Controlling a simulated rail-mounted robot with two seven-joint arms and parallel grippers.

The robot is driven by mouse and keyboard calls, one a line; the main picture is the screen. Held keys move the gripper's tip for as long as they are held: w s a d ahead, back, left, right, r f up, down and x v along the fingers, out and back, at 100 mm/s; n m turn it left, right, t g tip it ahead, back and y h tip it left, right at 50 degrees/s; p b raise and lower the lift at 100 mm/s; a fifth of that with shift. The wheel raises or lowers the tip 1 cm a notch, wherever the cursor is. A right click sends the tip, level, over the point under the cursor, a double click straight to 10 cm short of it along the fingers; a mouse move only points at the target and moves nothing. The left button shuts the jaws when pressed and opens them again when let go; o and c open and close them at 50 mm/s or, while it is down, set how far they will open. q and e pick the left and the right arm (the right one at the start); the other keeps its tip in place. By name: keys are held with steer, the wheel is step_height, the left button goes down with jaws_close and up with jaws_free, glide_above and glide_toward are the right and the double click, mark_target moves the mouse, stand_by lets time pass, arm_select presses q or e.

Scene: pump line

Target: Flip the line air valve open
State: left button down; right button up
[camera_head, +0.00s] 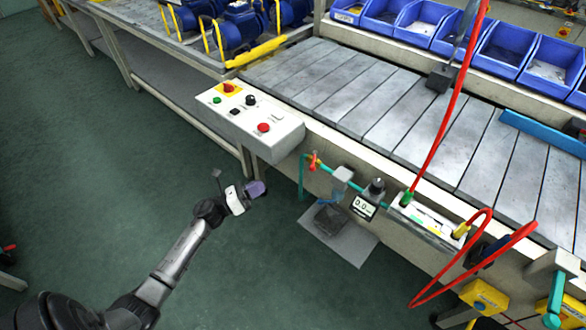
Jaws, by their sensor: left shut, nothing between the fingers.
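The line air valve (313,161) is a small fitting with an orange-red lever, at the left end of the teal air pipe on the bench front. The lever looks short, and its exact angle is too small to tell. My left gripper (258,188) is shut and empty. It is in front of the bench, left of and lower in the picture than the valve, and apart from it. My right gripper is not in view.
A control box (250,118) with buttons juts out above the valve's left. A gauge (364,206) and a white manifold (428,222) sit right of the valve. A red hose (450,115) rises from the manifold. Green floor (110,190) is open on the left.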

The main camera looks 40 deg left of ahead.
arm_select(q)
steer(key=d+m, duration=0.2)
steer(key=m, duration=0.2)
steer(key=m+h+b, duration=0.1)
steer(key=m+b, duration=0.1)
glide_toward(314, 161)
steer(key=w+d+r, duration=0.1)
steer(key=w+d, duration=0.2)
steer(key=d, duration=0.1)
steer(key=shift+w+a+r+g, duration=0.1)
steer(key=shift+w+r+g, duration=0.05)
steer(key=shift+w+g, duration=0.15)
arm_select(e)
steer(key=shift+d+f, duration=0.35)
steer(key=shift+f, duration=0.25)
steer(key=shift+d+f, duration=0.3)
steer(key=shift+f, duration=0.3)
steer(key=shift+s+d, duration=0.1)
